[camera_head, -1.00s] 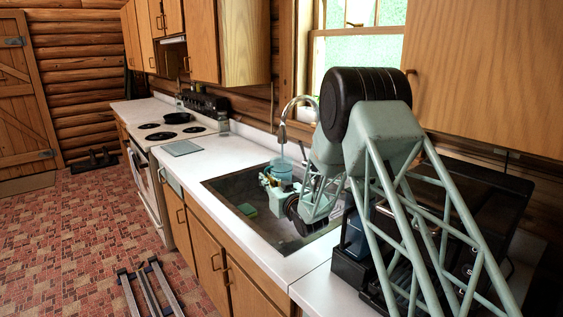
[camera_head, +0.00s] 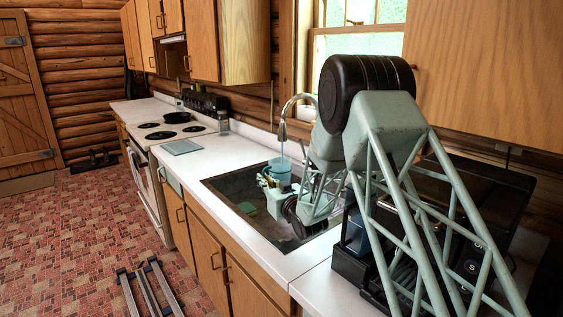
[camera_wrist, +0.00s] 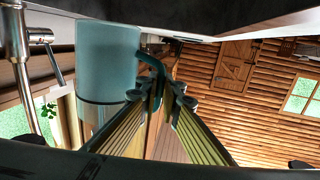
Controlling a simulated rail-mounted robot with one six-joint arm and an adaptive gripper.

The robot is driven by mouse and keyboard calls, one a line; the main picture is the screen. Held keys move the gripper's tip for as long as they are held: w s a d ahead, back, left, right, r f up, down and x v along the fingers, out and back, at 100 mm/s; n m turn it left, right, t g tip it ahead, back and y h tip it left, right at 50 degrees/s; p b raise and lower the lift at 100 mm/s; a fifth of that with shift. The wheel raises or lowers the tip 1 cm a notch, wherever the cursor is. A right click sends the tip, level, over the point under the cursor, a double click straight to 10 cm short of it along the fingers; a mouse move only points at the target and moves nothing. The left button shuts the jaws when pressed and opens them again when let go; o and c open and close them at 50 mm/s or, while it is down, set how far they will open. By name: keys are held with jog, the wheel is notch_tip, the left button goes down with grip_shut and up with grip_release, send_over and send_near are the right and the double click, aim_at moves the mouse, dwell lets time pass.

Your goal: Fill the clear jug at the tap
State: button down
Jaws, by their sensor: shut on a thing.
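The clear jug (camera_head: 279,169) looks bluish and is in the sink area, below the tap spout. It also shows in the wrist view (camera_wrist: 108,55), with its curved handle toward the middle. My gripper (camera_head: 268,184) is shut on the jug's handle; the fingers meet at the handle in the wrist view (camera_wrist: 158,95). The tap (camera_head: 284,124) is a tall curved metal spout at the back of the sink, and it shows at the left of the wrist view (camera_wrist: 38,37). I cannot tell for sure whether water is running or how full the jug is.
The dark sink basin (camera_head: 228,186) is set into the white counter (camera_head: 198,165). A green sponge (camera_head: 247,209) lies in the basin. A blue-grey board (camera_head: 182,147) and a stove (camera_head: 165,137) with a black pan (camera_head: 181,117) are farther left. Dark appliances stand at the right.

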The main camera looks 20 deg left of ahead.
jog(key=shift+s+d+r+b, duration=0.1)
jog(key=shift+s+b, duration=0.1)
jog(key=shift+s, duration=0.9)
jog(key=shift+s+d+r+b, duration=0.1)
jog(key=shift+s+b, duration=0.05)
jog(key=shift+s, duration=0.9)
jog(key=s+r, duration=0.5)
jog(key=shift+d, duration=0.25)
